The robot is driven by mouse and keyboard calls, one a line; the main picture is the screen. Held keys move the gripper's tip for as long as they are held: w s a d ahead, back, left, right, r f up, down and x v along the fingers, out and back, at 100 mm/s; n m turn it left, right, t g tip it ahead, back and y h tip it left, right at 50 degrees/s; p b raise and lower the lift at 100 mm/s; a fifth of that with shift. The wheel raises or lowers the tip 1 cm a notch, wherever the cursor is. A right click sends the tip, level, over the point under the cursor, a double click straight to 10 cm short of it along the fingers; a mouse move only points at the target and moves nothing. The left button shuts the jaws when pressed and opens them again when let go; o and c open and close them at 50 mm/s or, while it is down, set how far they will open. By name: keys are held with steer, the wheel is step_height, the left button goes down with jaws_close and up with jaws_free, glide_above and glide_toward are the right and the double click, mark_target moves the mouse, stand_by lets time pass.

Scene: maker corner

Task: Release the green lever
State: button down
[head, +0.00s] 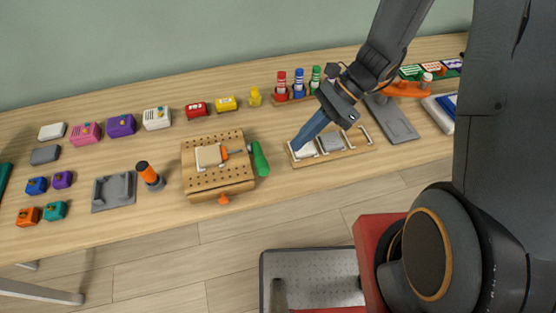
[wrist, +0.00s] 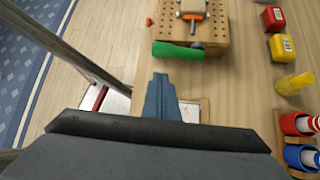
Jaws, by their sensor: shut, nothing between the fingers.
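The green lever (head: 260,158) is at the right side of the perforated wooden block (head: 200,180) on the table. In the wrist view the lever (wrist: 178,50) lies along the near edge of the block (wrist: 210,30). A pale plate (head: 208,157) with an orange clamp part (head: 230,153) is on top of the block. My gripper (head: 297,148) has blue fingers, shut and empty, pointing down over the wooden tray to the right of the lever. In the wrist view the fingertips (wrist: 160,76) are apart from the lever.
The wooden tray (head: 345,154) under my gripper holds a white plate and a grey plate. Red, blue and green bottles (head: 299,82) and a yellow figure (head: 254,97) stand behind. An orange-topped post (head: 149,175) stands left of the block. Bare table lies in front of the block.

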mark_target(259, 157)
steer(key=p+x, duration=0.2)
steer(key=x, duration=0.8)
steer(key=shift+a, duration=0.2)
steer(key=shift+d+r, duration=0.1)
steer(key=shift+d, duration=0.15)
steer(key=shift+r+p, duration=0.15)
steer(key=shift+p, duration=0.15)
